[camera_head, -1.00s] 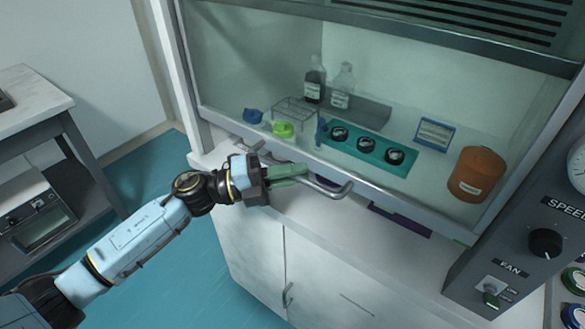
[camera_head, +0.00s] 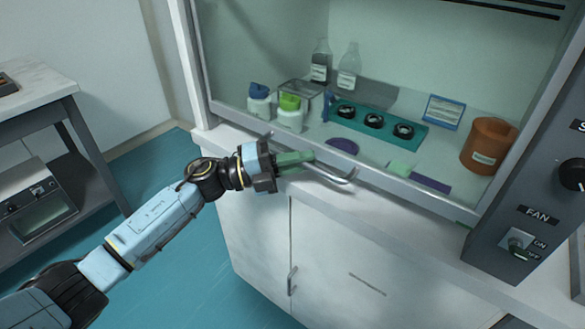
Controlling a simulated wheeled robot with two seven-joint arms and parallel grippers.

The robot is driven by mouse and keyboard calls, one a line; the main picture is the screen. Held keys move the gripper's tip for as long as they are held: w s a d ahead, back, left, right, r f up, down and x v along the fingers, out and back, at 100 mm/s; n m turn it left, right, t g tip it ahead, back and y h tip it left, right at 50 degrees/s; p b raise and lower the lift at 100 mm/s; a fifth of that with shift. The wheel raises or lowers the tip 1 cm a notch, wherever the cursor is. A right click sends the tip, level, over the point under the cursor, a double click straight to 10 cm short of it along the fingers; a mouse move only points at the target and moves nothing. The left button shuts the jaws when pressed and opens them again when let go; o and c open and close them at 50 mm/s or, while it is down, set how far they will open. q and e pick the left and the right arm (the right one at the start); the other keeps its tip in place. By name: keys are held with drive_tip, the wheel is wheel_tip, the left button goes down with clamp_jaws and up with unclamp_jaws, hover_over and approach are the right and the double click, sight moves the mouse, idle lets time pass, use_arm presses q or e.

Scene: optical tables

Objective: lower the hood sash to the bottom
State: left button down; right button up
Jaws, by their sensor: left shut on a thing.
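The hood sash is a clear pane, and its grey bottom bar (camera_head: 400,183) runs low along the front edge of the hood's worktop. I cannot tell whether any gap is left under it. The metal sash handle (camera_head: 339,178) is a bent bar standing out from the front of the sash. My left gripper (camera_head: 297,159) is shut on the left part of this handle, its green fingers hiding that part. My right gripper is not in view.
Behind the sash stand two clear bottles (camera_head: 348,68), a teal rack (camera_head: 390,135), capped white jars (camera_head: 291,114) and an orange-brown container (camera_head: 488,146). A control panel with a fan switch (camera_head: 517,241) is at right. White cabinets (camera_head: 345,255) are below, a side bench (camera_head: 40,95) at left.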

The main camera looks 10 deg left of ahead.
use_arm(q)
drive_tip(key=shift+f, duration=0.2)
drive_tip(key=c, duration=1.5)
unclamp_jaws()
drive_tip(key=shift+r, duration=0.1)
drive_tip(key=shift+o, duration=0.2)
drive_tip(key=v, duration=1.3)
drive_tip(key=shift+a, duration=0.3)
